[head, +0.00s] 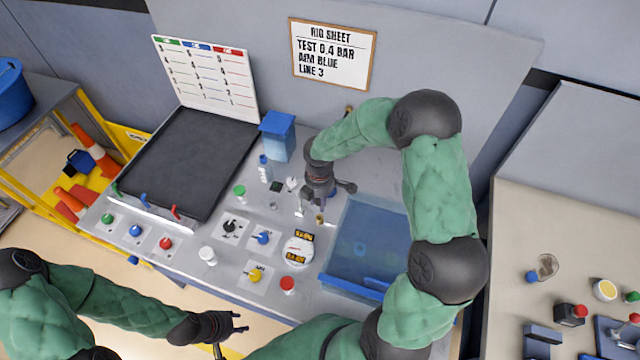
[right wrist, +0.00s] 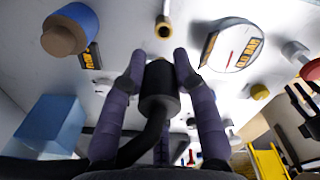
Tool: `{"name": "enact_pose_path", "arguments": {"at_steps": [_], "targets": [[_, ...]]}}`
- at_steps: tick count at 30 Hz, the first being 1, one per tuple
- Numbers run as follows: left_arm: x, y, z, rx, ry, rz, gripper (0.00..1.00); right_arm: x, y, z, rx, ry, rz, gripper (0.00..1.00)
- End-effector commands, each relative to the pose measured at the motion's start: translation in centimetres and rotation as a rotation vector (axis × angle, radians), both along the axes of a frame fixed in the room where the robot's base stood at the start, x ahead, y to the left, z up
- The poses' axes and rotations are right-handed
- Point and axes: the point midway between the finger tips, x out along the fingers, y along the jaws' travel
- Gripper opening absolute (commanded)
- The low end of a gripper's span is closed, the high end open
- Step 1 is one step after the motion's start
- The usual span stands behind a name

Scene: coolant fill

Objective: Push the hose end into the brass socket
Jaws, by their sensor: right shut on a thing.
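My right gripper (right wrist: 158,68) is shut on the black hose end (right wrist: 159,88), with its dark fingers on either side of it. The black hose runs back from it towards the wrist. The brass socket (right wrist: 164,26) is straight ahead of the hose end in the right wrist view, and a gap shows between them. In the head view my right gripper (head: 320,208) points down over the panel, close to the small brass socket (head: 319,218). The hose end is hard to make out there. My left gripper (head: 240,322) is empty, its fingers apart, off the panel's front edge.
A round white gauge (head: 297,250) sits in front of the socket. A blue tank (head: 365,245) is to its right. Several coloured knobs, including a blue one (head: 262,238), stand on the panel. A blue box (head: 277,135) is behind, left of my right gripper.

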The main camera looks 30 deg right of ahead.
Motion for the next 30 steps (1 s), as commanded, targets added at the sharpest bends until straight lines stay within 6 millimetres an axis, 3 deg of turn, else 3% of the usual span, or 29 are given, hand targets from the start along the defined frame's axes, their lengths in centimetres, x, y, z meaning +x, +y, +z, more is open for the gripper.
{"name": "enact_pose_path", "arguments": {"at_steps": [16, 30], "targets": [[-0.1, 0.0, -0.2, 0.0, 0.002, 0.0, 0.4, 0.0, 0.0, -0.3, 0.0, -0.001, -0.001, 0.09], [-0.1, 0.0, -2.8, 0.0, 0.002, 0.0, 0.4, 0.0, 0.0, -3.8, 0.0, -0.001, -0.001, 0.09]]}}
